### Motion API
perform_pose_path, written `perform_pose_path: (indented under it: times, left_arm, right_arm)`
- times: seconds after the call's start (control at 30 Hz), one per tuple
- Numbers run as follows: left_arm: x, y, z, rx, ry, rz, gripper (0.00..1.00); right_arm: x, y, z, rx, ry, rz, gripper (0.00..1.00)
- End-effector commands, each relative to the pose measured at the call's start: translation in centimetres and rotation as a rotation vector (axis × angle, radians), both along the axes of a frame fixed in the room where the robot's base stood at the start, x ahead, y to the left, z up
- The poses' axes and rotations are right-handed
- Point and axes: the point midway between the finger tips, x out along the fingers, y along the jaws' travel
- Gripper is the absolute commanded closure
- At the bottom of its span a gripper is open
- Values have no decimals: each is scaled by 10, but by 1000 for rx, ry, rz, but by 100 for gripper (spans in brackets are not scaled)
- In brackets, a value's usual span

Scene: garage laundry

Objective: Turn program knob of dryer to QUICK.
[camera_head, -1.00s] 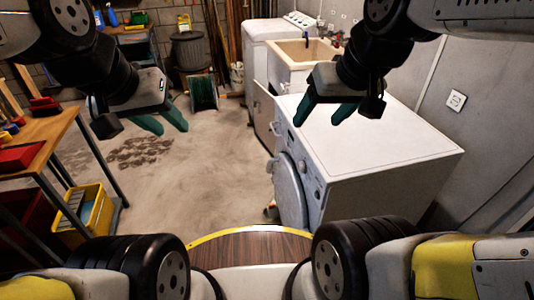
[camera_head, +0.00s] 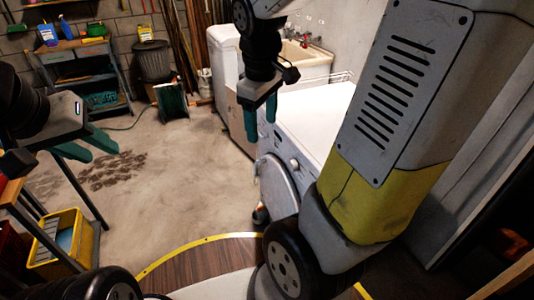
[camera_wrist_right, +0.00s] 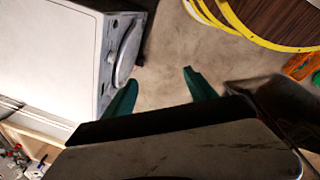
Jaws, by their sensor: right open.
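The dryer (camera_head: 315,110) is the white front-loading machine right of centre in the head view, with its round door (camera_head: 277,187) facing left. A small knob-like spot (camera_head: 294,163) shows on its front panel; its markings are too small to read. My right gripper (camera_head: 261,113) is open and empty, pointing down near the dryer's far front corner, above and away from the knob. In the right wrist view the open fingers (camera_wrist_right: 160,92) have only floor between them, and the dryer (camera_wrist_right: 60,55) with its door (camera_wrist_right: 128,50) lies to the left. My left gripper (camera_head: 88,146) is open and empty at the left.
A sink (camera_head: 304,60) and a white machine (camera_head: 222,45) stand behind the dryer. A workbench (camera_head: 75,60) is at the back left, and a yellow crate (camera_head: 62,245) is at the lower left. The middle floor is clear. My right arm covers part of the dryer.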

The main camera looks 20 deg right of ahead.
Motion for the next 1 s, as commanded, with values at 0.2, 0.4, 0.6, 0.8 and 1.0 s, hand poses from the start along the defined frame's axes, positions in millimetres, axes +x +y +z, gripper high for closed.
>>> perform_pose_path:
  times: [0.2, 0.4, 0.6, 0.8, 1.0]
  left_arm:
    - [0, 0, 0, 0, 0, 0, 64]
    - [0, 0, 0, 0, 0, 0, 64]
    - [0, 0, 0, 0, 0, 0, 64]
    - [0, 0, 0, 0, 0, 0, 64]
    - [0, 0, 0, 0, 0, 0, 64]
  right_arm:
    - [33, -18, -42, -163, 192, 251, 35]
    - [69, -41, -95, -340, 444, 567, 35]
    - [101, -63, -152, -495, 730, 887, 35]
    - [129, -81, -209, -628, 1051, 1201, 35]
    - [152, -91, -269, -737, 1410, 1494, 35]
